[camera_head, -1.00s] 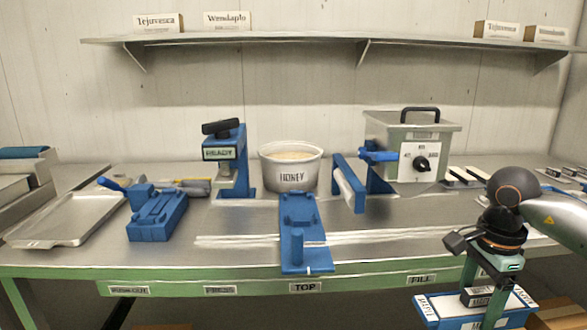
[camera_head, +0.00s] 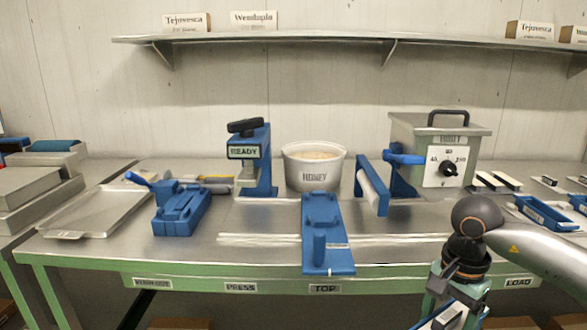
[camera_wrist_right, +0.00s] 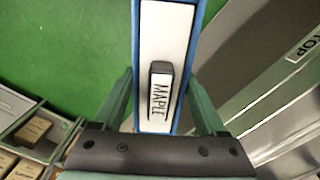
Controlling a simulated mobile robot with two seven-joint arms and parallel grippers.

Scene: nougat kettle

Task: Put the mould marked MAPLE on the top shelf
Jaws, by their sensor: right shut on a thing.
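The mould marked MAPLE (camera_wrist_right: 170,40) is a long white block with blue edges and a dark raised tab bearing its name. It lies between the two fingers of my right gripper (camera_wrist_right: 161,92), which is shut on it. In the head view the right gripper (camera_head: 447,300) is low at the bottom right, in front of the bench's front edge, and the mould (camera_head: 452,316) is mostly cut off by the frame. A long metal wall shelf (camera_head: 300,37) runs above the bench. My left gripper is not in view.
Small boxes stand on the shelf's left (camera_head: 253,20) and right (camera_head: 529,30); its middle is clear. Below are a HONEY tub (camera_head: 315,177), a blue READY press (camera_head: 262,165), a blue fixture (camera_head: 327,240) and a grey box with a dial (camera_head: 430,130). Green floor (camera_wrist_right: 60,50) shows beneath the mould.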

